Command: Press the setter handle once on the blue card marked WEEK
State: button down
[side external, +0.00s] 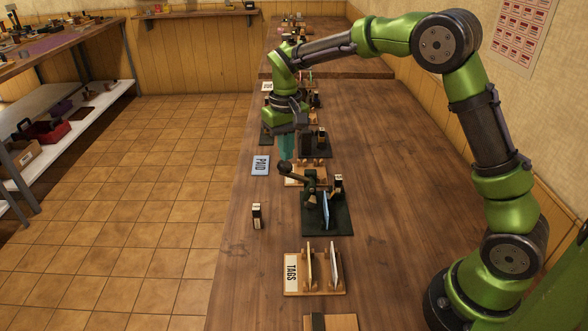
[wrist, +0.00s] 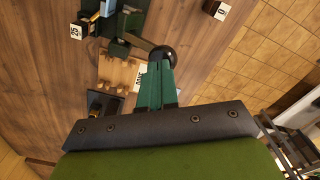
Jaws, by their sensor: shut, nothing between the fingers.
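The setter (side external: 340,222) is a dark green press with a lever handle ending in a dark round knob (side external: 284,168). In the wrist view the knob (wrist: 163,55) shows just beyond my fingertips. A blue card (side external: 326,210) stands upright at the setter; part of it shows at the top of the wrist view (wrist: 107,8). No WEEK marking is readable on it. My gripper (side external: 286,156) has teal fingers, shut and empty, pointing down close to the knob. Whether they touch it I cannot tell. The fingers also show in the wrist view (wrist: 156,66).
A blue PAID card (side external: 261,165) lies near the table's left edge. A small labelled block (side external: 257,216) stands left of the setter. A wooden TAGS rack (side external: 315,286) is in front, and another wooden rack (wrist: 118,72) is beside the handle. The table's right side is clear.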

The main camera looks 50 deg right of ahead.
aim_at(287, 164)
jog(key=shift+s+f, duration=0.1)
jog(key=shift+f, duration=1.95)
jog(key=shift+r, duration=2.3)
jog(key=shift+r, duration=0.2)
jog(key=shift+r, duration=2.4)
